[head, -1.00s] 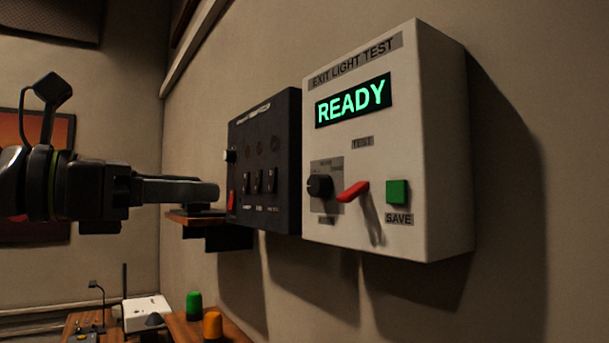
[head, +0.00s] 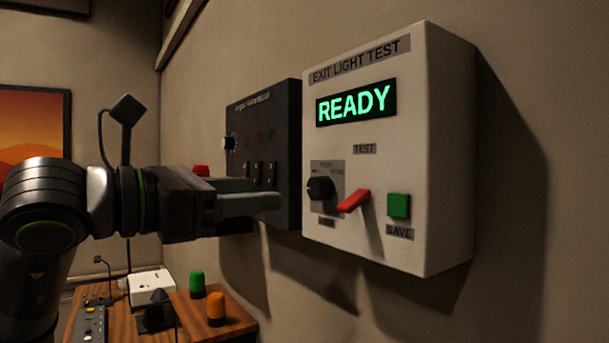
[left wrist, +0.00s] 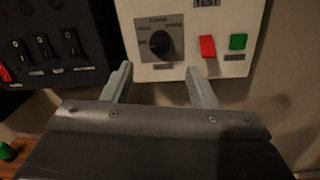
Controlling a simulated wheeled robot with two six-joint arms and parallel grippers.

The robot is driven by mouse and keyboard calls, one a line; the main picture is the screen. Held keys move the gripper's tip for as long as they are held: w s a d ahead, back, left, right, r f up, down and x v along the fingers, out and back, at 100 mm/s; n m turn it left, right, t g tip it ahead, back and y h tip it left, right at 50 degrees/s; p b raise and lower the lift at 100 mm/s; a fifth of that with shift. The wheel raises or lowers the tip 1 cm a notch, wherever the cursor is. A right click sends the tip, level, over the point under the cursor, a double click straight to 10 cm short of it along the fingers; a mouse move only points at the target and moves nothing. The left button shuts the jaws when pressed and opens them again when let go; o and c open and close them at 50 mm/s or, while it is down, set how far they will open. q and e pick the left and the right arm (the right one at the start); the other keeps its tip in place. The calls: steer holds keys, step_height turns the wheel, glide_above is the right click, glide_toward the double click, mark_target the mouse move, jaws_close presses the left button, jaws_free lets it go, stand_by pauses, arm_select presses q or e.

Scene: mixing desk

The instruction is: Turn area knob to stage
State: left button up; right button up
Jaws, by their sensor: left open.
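The white EXIT LIGHT TEST box (head: 440,150) is on the wall at the right of the head view, its display (head: 354,103) reading READY. The round black area knob (head: 320,188) sits on a grey plate at its lower left; its labels are too small to read. It also shows in the left wrist view (left wrist: 160,43). My left gripper (head: 280,203) is open and empty, left of the knob in the head view. In the left wrist view its two fingers (left wrist: 160,80) point toward the box, with the knob beyond and between them, apart from both. My right gripper is not in view.
A red lever (head: 353,201) and a green SAVE button (head: 398,205) are right of the knob. A black switch panel (head: 285,130) is on the wall to the left. Below, a wooden desk (head: 240,324) carries green and orange domes.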

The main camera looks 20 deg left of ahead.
mark_target(313, 189)
arm_select(q)
steer(key=p+x, duration=0.4)
steer(key=x, duration=0.3)
steer(key=shift+w+d+r, duration=0.1)
steer(key=shift+w+d, duration=0.2)
steer(key=shift+w+d+p, duration=0.35)
steer(key=shift+w, duration=0.2)
steer(key=c, duration=1)
